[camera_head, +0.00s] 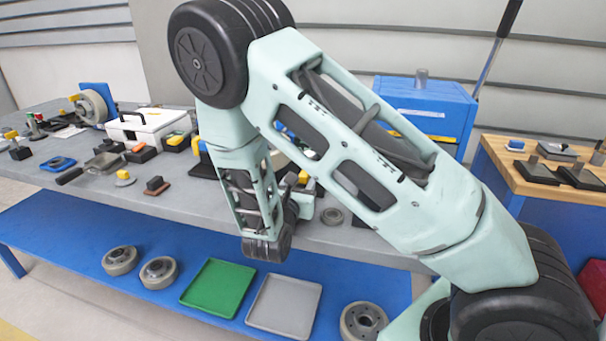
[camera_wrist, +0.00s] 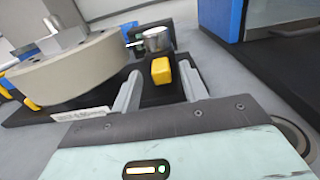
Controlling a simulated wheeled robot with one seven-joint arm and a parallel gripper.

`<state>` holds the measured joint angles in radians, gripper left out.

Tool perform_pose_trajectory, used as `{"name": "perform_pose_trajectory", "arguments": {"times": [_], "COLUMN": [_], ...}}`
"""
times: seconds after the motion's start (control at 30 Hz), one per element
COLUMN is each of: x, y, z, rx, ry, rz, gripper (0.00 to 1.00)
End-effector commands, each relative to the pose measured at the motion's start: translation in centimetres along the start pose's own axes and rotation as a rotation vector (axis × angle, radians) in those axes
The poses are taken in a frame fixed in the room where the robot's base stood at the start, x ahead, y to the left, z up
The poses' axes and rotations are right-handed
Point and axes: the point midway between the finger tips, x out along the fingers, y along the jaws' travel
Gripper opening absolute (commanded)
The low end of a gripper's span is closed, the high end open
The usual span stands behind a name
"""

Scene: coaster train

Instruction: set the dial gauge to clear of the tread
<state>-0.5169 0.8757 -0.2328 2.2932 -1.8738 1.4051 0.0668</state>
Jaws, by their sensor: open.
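The dial gauge (camera_wrist: 157,39) shows in the wrist view as a small round silver body on a dark mount, close to a large beige wheel (camera_wrist: 70,70). A yellow block (camera_wrist: 161,70) stands in front of the gauge on a black base plate (camera_wrist: 150,96). My gripper (camera_wrist: 159,72) is open, with one finger on each side of the yellow block. I cannot tell whether the fingers touch it. Whether the gauge tip touches the wheel's tread is not clear. In the head view my arm hides most of this station.
A blue and black object (camera_wrist: 275,45) stands at the right in the wrist view. The grey bench (camera_head: 95,195) carries a white box (camera_head: 148,127) and several small fixtures to the left. A blue cabinet (camera_head: 428,108) stands behind my arm. Trays and wheels lie on the lower blue shelf (camera_head: 60,230).

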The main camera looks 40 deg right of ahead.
Motion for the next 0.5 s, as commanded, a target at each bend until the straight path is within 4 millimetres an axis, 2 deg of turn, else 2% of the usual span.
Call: {"name": "perform_pose_trajectory", "arguments": {"times": [0.03, 0.2, 0.5], "x": [0.9, 2.7, 3.3], "y": [-0.1, -0.1, 0.0], "z": [0.1, 0.1, 0.0], "rx": [-0.001, 0.000, -0.001], "ry": [-0.001, -0.001, 0.000], "rz": [-0.003, -0.002, 0.001], "gripper": [0.44, 0.44, 0.44]}}
